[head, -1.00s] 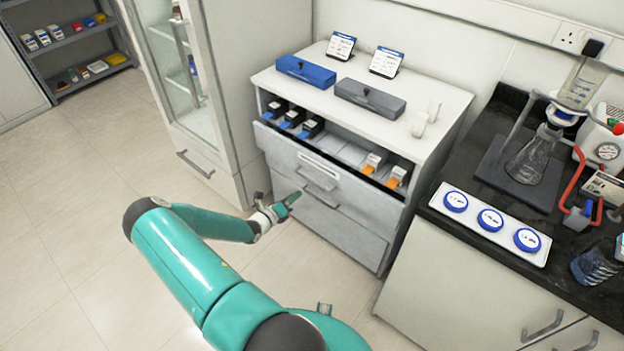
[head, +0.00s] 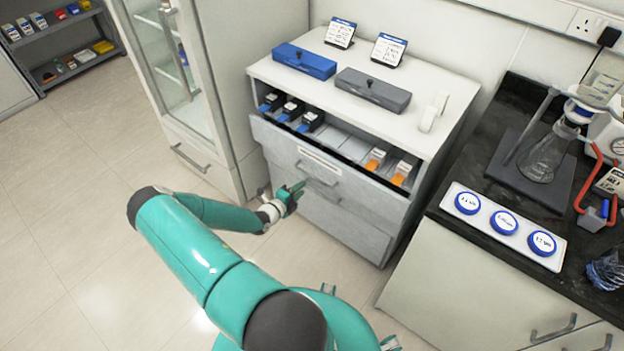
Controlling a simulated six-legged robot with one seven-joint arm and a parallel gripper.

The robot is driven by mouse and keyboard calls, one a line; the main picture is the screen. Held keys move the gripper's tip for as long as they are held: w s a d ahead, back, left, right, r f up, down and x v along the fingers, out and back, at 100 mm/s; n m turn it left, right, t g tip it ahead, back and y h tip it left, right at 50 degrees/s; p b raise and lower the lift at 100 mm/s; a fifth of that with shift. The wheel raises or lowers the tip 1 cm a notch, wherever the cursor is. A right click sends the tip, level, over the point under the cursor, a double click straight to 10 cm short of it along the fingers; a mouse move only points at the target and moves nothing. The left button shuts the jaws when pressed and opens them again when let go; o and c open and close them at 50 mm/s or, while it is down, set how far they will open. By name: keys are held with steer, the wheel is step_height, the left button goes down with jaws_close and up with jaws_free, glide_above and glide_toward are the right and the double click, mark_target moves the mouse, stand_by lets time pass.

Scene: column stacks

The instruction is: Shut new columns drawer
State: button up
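The upper drawer (head: 275,145) of the white cabinet is partly pulled out. Its grey front has a pale label strip and a bar handle (head: 318,176). Inside it, several black boxes with blue ends (head: 292,110) stand at the left, and two white boxes with orange ends (head: 401,173) stand at the right. The middle shows bare floor. My gripper (head: 297,190) is low in front of the drawer front, close to the left of the handle in the picture. It is small and seen at an angle, so its finger opening and any contact with the drawer are unclear.
A blue case (head: 304,62) and a grey case (head: 373,91) lie on the cabinet top (head: 270,75). A glass-door cabinet (head: 185,75) adjoins at the left. A dark bench (head: 525,100) with glassware stands at the right. The floor (head: 60,240) at left is clear.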

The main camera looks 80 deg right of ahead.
steer(key=x, duration=0.8)
steer(key=shift+d+r, duration=0.1)
jaws_close()
